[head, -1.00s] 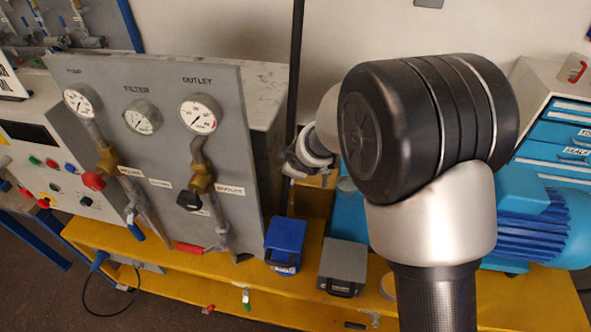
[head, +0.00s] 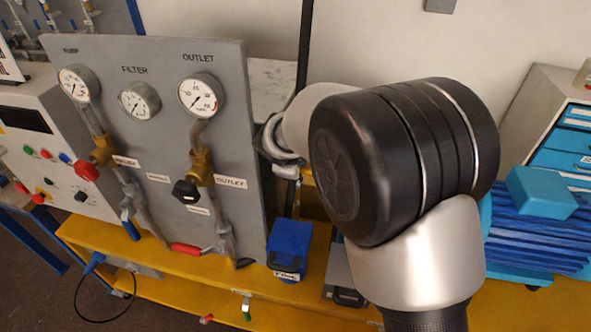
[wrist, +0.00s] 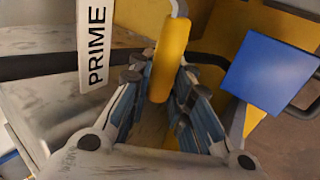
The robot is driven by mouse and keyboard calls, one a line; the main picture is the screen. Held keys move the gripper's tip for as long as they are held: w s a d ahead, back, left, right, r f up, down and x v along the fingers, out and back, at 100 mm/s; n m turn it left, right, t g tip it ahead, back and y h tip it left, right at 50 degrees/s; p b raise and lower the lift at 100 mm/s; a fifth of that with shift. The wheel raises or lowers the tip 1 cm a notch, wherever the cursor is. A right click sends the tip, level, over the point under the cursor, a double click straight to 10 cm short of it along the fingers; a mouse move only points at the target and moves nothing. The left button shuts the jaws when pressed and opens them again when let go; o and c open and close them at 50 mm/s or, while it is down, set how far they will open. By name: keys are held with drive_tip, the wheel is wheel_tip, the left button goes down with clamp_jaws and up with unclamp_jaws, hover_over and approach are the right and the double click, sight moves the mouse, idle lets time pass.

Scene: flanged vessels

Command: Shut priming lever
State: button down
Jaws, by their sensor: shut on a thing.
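The priming lever (wrist: 172,55) shows in the wrist view as a yellow handle on a light bent rod, beside a white tag reading PRIME (wrist: 97,45). My gripper (wrist: 160,85) has its blue-padded fingers on either side of the yellow handle and is shut on it. The handle's lower end sits down between the fingers. The lever's pivot is out of the wrist view. In the head view my arm covers most of this area, and the lever cannot be made out there.
A blue box (head: 290,249) stands on the yellow bench (head: 190,278); a blue block (wrist: 268,72) shows right of the lever in the wrist view. A grey gauge panel (head: 160,120) stands left of my arm. A dark upright post (head: 304,70) rises behind it.

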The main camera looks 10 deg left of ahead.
drive_tip(key=c, duration=1.5)
unclamp_jaws()
drive_tip(key=shift+o, duration=0.2)
drive_tip(key=shift+s+r, duration=0.1)
drive_tip(key=shift+s+r, duration=0.15)
drive_tip(key=shift+r, duration=0.2)
drive_tip(key=v, duration=1.1)
